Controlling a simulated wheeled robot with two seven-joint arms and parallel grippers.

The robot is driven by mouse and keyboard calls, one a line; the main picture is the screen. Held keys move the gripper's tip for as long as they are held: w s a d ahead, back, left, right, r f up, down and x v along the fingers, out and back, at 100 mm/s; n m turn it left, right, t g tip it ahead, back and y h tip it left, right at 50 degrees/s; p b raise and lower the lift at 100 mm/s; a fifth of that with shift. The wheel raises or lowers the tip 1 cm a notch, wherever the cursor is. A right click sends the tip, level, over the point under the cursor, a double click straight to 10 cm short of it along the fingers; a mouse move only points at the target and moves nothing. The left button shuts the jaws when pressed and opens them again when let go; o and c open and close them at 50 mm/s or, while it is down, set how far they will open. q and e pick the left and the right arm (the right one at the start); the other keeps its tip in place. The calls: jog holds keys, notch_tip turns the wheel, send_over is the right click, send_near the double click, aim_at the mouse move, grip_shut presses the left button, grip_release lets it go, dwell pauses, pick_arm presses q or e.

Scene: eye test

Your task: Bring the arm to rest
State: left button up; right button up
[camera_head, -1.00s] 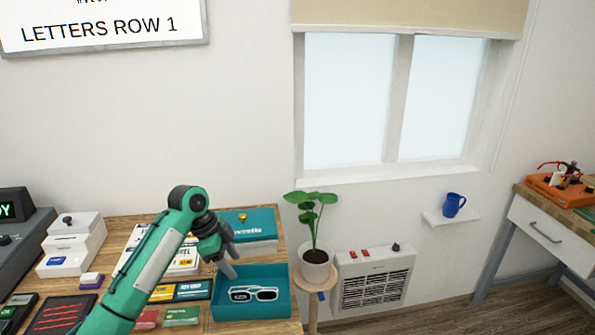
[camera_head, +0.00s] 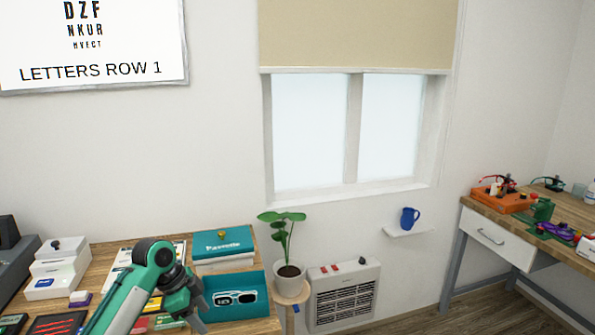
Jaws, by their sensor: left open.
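My left arm comes in from the bottom left over the wooden desk (camera_head: 105,262), green and white with a dark elbow joint. My left gripper (camera_head: 198,312) points down, open, with nothing seen between its fingers. It is at the left edge of the teal tray (camera_head: 262,288), partly in front of it. White-framed glasses (camera_head: 236,298) lie in the tray. I cannot tell whether the fingers touch the tray. My right gripper is not in view.
A teal box (camera_head: 222,242) stands behind the tray. A potted plant (camera_head: 289,271) on a stool is close to its right. A heater (camera_head: 343,294) stands below the window. A second table (camera_head: 484,207) with tools is at far right. White devices (camera_head: 60,267) are at left.

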pick_arm(q)
jog(key=s+d+f+n+t+y, duration=0.1)
jog(key=s+d+f+n, duration=0.15)
jog(key=s+f, duration=0.5)
jog(key=s+d+f+n, duration=0.2)
jog(key=s+f+n, duration=0.1)
jog(key=s+f, duration=0.45)
jog(key=s+a+n+t+y, duration=0.3)
jog(key=s+n, duration=0.5)
jog(key=s, duration=1.3)
notch_tip(320, 180, down, 31)
jog(key=a+g, duration=0.1)
jog(key=g, duration=0.2)
jog(key=s+a+f, duration=0.2)
jog(key=s+f, duration=0.8)
jog(key=s+a+f+g, duration=0.1)
jog(key=s+f, duration=0.9)
jog(key=shift+a, duration=0.35)
